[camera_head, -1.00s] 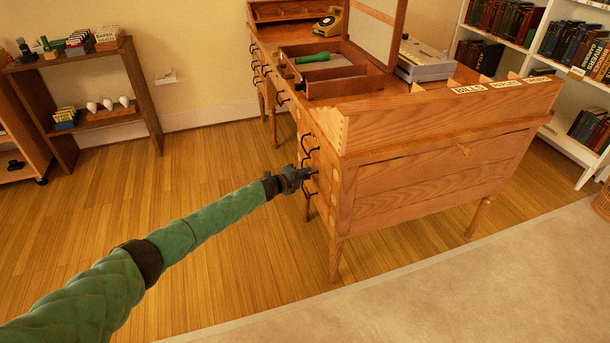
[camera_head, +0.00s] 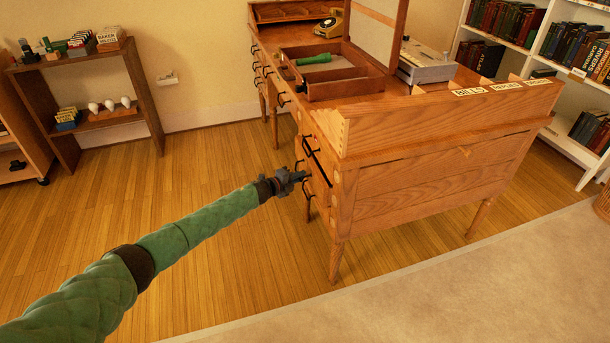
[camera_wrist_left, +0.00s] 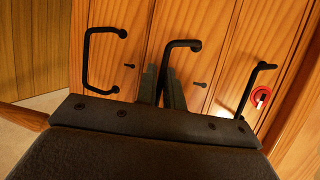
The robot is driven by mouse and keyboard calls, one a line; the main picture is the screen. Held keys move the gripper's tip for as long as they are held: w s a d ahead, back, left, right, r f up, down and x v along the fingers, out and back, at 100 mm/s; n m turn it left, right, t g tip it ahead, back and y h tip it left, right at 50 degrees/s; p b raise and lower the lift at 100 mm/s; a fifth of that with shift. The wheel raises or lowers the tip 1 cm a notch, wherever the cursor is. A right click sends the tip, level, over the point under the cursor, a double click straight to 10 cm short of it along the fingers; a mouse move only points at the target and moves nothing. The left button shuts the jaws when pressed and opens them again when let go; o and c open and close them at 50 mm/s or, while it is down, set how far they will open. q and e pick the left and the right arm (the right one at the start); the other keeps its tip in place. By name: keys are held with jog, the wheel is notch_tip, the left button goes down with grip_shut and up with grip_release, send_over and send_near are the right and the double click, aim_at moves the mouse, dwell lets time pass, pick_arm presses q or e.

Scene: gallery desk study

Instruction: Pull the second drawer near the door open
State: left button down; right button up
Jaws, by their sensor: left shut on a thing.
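The wooden desk (camera_head: 430,185) has a stack of drawers with black handles on its left side. My left gripper (camera_head: 302,176) is at the second drawer (camera_head: 317,180) of the near stack, which stands slightly out with a dark gap above it. In the left wrist view the gripper fingers (camera_wrist_left: 163,88) are shut on the middle black handle (camera_wrist_left: 183,44). The drawer front (camera_wrist_left: 208,62) lies behind it, with a small keyhole. Other handles flank it on the left (camera_wrist_left: 87,62) and right (camera_wrist_left: 254,88). My right gripper is not in view.
A red round tag (camera_wrist_left: 261,97) sits by the right handle in the wrist view. An open wooden tray (camera_head: 345,85) with a green item stands on the desk. The wooden floor (camera_head: 210,180) left of the drawers is clear. A low shelf (camera_head: 140,90) stands at the back left.

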pick_arm(q)
jog(key=s+a+p, duration=0.1)
jog(key=s+a, duration=0.3)
jog(key=a, duration=0.8)
jog(key=s+a+p, duration=0.1)
jog(key=s+a, duration=0.3)
jog(key=a, duration=0.9)
jog(key=shift+s+a, duration=0.2)
jog(key=shift+a, duration=0.1)
jog(key=c, duration=1.8)
grip_release()
jog(key=v, duration=0.7)
jog(key=shift+s+a, duration=0.2)
jog(key=shift+a, duration=0.1)
